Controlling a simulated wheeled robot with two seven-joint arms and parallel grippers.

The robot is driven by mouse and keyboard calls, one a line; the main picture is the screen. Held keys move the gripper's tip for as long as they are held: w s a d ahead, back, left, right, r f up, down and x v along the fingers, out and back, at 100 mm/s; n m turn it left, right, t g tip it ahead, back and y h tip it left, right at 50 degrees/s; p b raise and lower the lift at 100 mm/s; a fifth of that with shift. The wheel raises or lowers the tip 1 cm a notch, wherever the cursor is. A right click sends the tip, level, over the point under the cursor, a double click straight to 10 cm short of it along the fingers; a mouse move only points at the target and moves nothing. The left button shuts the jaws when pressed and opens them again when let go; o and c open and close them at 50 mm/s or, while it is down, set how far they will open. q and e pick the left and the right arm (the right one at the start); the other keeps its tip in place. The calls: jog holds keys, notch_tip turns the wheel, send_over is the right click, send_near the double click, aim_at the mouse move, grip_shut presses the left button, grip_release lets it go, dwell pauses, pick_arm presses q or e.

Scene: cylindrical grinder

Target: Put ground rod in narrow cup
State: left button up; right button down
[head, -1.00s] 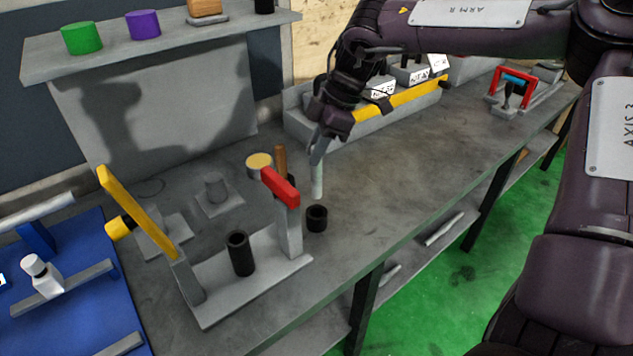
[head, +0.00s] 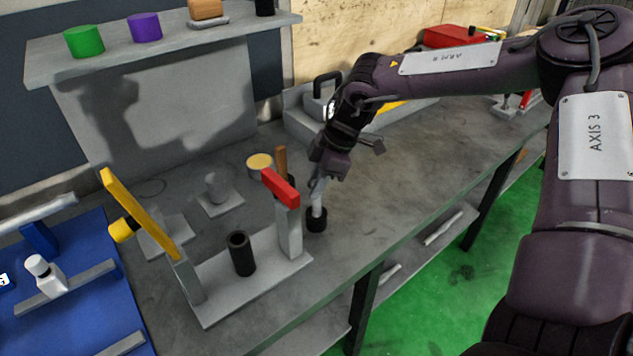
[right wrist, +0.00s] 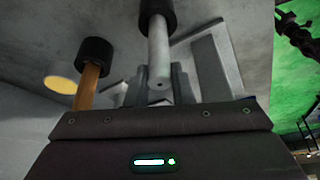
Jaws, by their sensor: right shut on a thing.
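My right gripper (head: 319,186) points down above the bench and is shut on a pale grey rod (head: 317,205), held nearly upright. The rod's lower end is at the mouth of a short black cup (head: 316,224) and appears to be inside it; how deep is hidden. In the right wrist view the rod (right wrist: 159,50) runs from between the fingers (right wrist: 160,88) to the black cup (right wrist: 156,8). My left gripper is not in view.
Just left of the cup stands a grey fixture (head: 212,300) with a red-topped post (head: 281,188), a yellow bar (head: 139,212) and a taller black cylinder (head: 241,254). A wooden handle (head: 281,160) stands behind the red top. The bench right of the cup is clear.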

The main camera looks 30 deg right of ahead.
jog(key=shift+f, duration=0.15)
jog(key=c, duration=1.3)
grip_release()
jog(key=shift+o, duration=0.2)
jog(key=shift+r, duration=0.4)
jog(key=v, duration=1.1)
jog(key=shift+d+r, duration=0.25)
jog(key=shift+s+f, duration=0.1)
jog(key=shift+s, duration=0.1)
